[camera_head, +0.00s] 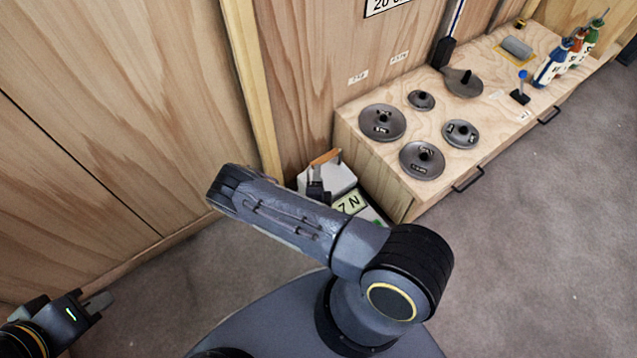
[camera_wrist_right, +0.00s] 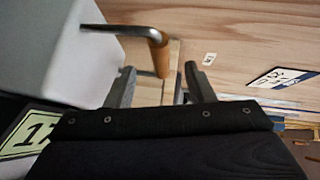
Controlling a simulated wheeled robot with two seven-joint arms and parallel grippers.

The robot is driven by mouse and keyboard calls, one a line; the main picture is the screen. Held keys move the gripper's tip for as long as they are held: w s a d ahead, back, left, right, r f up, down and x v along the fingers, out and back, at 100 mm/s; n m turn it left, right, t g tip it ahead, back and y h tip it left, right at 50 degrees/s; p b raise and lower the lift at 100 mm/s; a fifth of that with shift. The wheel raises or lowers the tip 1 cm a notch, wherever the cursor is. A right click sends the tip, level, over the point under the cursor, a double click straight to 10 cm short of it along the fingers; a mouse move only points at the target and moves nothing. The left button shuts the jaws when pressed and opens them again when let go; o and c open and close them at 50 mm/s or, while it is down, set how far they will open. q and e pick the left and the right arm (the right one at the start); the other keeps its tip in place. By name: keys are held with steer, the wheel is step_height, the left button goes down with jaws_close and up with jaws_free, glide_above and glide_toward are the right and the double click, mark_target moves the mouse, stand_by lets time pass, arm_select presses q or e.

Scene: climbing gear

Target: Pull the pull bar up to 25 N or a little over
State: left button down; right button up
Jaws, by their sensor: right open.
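The pull bar (camera_head: 325,158) has an orange-brown wooden grip and a metal bracket, and stands at a white box (camera_head: 342,180) by the wall. In the right wrist view, the pull bar's grip (camera_wrist_right: 160,54) lies between and just beyond the fingertips of my open right gripper (camera_wrist_right: 160,80). I cannot tell whether they touch it. A green-framed display (camera_head: 351,203) shows "7 N", its left side hidden by my right arm; the wrist view shows "1" and part of another digit on the display (camera_wrist_right: 30,134). My left gripper (camera_head: 105,301) is low at the left, away from the bar; its opening is unclear.
A wooden bench (camera_head: 400,202) stands right of the box, with several grey weights (camera_head: 422,160) and bottles (camera_head: 553,65) on it. Wooden walls (camera_head: 120,100) close off the left and back. Grey floor (camera_head: 530,240) is clear at the right.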

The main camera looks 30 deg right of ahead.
mark_target(320, 161)
steer(key=b+x, duration=0.2)
steer(key=x, duration=0.4)
steer(key=shift+w+d+f, duration=0.1)
steer(key=shift+w+d, duration=0.1)
steer(key=shift+w, duration=0.05)
steer(key=shift+w+d, duration=0.25)
steer(key=shift+w, duration=0.15)
jaws_close()
